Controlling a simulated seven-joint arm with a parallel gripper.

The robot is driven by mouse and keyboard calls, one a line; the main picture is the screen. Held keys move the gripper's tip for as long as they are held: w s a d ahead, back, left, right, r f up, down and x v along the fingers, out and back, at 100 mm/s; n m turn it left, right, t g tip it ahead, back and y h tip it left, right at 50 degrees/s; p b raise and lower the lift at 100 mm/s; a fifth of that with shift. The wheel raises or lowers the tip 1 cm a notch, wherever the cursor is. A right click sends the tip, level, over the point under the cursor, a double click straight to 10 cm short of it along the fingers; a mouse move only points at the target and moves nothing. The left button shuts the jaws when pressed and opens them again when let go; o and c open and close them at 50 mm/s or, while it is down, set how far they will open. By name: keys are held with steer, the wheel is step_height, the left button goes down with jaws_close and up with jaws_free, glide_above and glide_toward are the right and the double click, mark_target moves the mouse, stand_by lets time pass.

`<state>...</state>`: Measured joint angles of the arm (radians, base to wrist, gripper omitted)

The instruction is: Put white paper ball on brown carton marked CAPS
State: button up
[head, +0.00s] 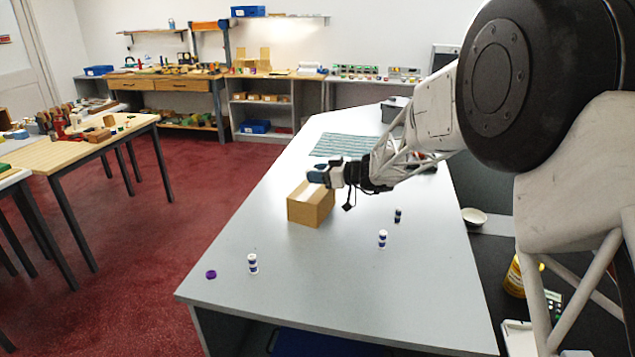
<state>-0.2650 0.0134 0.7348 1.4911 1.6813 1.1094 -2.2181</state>
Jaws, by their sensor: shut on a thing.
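A brown carton (304,214) stands on the grey counter, near its left edge and about midway along it. A pale strip runs along its top, and I cannot read any marking on it. My gripper (318,177) is right above the carton's top, with its blue-tipped fingers pointing left. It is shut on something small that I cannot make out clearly. The white paper ball is not distinct anywhere on the counter. I cannot tell whether the gripper touches the carton.
Two white-and-blue bottles (253,263) (382,239), a small dark bottle (398,215) and a purple disc (211,274) stand apart on the grey counter (320,285). A striped teal mat (343,145) lies behind the carton. A white bowl (474,216) is at the right. The front middle is clear.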

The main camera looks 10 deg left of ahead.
steer(key=shift+f, duration=1.3)
steer(key=shift+f, duration=0.1)
steer(key=o, duration=0.9)
steer(key=v, duration=1.2)
